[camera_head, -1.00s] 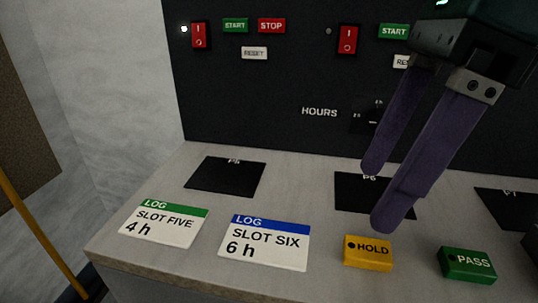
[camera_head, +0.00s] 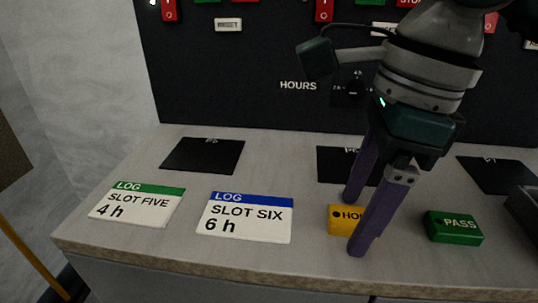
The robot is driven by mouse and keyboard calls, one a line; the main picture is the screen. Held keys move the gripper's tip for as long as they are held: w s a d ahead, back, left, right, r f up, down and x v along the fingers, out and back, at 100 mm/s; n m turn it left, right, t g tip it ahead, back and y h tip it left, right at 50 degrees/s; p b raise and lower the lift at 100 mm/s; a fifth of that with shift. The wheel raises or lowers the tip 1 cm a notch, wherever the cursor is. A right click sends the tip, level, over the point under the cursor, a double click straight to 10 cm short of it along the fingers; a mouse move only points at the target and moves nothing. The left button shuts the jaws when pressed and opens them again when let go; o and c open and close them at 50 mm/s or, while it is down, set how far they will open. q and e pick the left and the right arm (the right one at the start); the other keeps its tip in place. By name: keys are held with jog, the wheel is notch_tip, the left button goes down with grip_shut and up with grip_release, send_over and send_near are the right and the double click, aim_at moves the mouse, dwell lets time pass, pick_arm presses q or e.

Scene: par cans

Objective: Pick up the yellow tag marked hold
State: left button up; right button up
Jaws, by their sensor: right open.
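The yellow tag (camera_head: 338,222) marked HOLD lies on the grey counter near its front edge. My right gripper (camera_head: 354,226) is over it with two long purple fingers pointing down. The fingers are apart, one behind the tag and one in front, and the front finger hides the tag's right part. I cannot tell whether either finger touches the tag. My left gripper is not in view.
A green PASS tag (camera_head: 453,227) lies to the right. White log cards for slot five (camera_head: 136,212) and slot six (camera_head: 245,222) lie to the left. Black pads, one of them P5 (camera_head: 203,156), lie behind. A dark switch panel (camera_head: 230,85) rises at the back.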

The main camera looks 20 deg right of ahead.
grip_shut()
dwell(0.6)
